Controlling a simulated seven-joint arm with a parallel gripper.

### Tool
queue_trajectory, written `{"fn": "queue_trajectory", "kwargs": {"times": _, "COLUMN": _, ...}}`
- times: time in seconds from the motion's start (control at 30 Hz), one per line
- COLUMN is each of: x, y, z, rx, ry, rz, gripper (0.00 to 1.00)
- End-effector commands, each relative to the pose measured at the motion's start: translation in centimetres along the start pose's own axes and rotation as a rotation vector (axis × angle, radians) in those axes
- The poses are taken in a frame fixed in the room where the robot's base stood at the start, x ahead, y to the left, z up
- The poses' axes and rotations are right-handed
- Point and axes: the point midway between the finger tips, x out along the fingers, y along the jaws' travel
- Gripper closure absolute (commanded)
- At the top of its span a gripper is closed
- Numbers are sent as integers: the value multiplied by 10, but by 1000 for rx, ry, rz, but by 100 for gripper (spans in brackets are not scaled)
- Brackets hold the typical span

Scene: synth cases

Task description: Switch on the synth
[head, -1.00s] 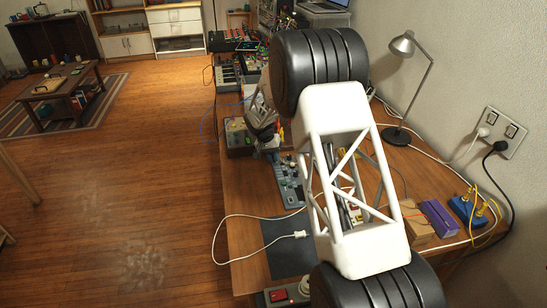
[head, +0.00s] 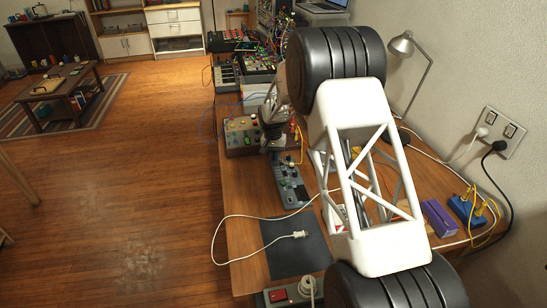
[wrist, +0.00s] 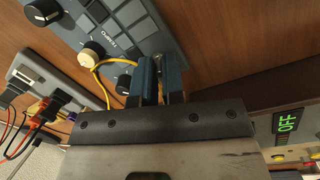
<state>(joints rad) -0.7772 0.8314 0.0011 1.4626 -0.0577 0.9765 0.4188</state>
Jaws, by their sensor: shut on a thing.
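A blue-grey synth (head: 289,182) with knobs and pads lies on the wooden desk; it fills the upper part of the wrist view (wrist: 125,25). My gripper (head: 270,143) is at its far end. In the wrist view, the two blue fingertips (wrist: 161,72) are close together at the synth's edge, beside a dark knob and a yellow cable (wrist: 99,80). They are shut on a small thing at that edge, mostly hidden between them. A display reading OFF in green (wrist: 288,122) shows at right in the wrist view, on a neighbouring device.
A grey box with coloured knobs (head: 241,134) stands left of my gripper. A dark mat (head: 290,259) with a loose white plug (head: 300,234) lies nearer. A power strip with a red switch (head: 278,295) is at the front. A lamp (head: 402,45) stands at right.

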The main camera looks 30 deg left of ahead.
Motion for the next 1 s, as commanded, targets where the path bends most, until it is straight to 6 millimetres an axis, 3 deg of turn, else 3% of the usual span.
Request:
{"fn": "queue_trajectory", "kwargs": {"times": 0.5, "x": 1, "y": 10, "z": -5, "rx": -38, "ry": -116, "rz": -279, "gripper": 100}}
{"fn": "queue_trajectory", "kwargs": {"times": 1.0, "x": 1, "y": 11, "z": -5, "rx": -47, "ry": -135, "rz": -324, "gripper": 100}}
